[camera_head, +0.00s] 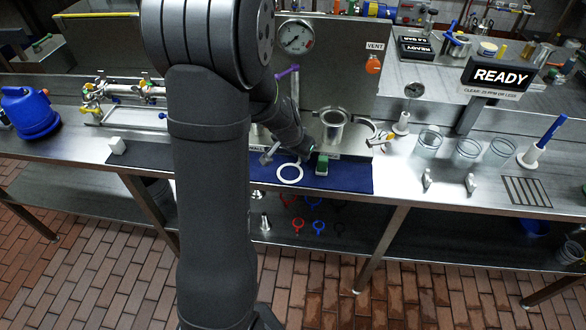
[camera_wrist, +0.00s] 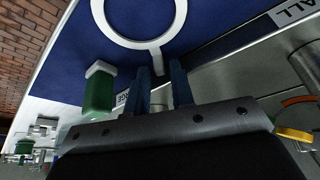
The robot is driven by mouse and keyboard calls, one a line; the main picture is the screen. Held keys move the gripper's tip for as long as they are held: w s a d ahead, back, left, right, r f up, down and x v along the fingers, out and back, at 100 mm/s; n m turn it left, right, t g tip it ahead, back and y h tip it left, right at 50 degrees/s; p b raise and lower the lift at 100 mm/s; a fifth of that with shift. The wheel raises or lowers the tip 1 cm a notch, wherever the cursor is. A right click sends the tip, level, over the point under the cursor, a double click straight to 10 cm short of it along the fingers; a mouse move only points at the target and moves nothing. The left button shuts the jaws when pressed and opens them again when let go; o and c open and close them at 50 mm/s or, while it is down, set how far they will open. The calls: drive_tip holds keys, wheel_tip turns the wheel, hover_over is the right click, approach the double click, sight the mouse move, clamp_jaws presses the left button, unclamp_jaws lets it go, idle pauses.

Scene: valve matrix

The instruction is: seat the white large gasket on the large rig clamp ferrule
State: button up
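The white large gasket (camera_head: 281,177) is a flat ring with a short tab, lying on the blue mat. In the wrist view the gasket (camera_wrist: 122,41) is partly cut off at the top, its tab pointing toward my gripper (camera_wrist: 162,82). The two blue fingers are apart, with the tab's end between them in the picture; I see no grip on it. In the head view my gripper (camera_head: 303,156) is low beside the gasket, its fingers hard to make out. A large steel flanged ferrule (camera_head: 333,117) stands upright behind the mat, with an open clamp (camera_head: 378,138) to its right.
A green block with a white end (camera_head: 321,165) is close to my gripper; it also shows in the wrist view (camera_wrist: 98,92). The blue mat (camera_head: 350,176) is clear at right. A steel pipe, a gauge (camera_head: 296,37) and a back panel stand behind. Glass beakers (camera_head: 429,138) are further right.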

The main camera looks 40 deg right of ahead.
drive_tip(key=shift+f, duration=0.2)
clamp_jaws()
drive_tip(key=shift+r, duration=0.1)
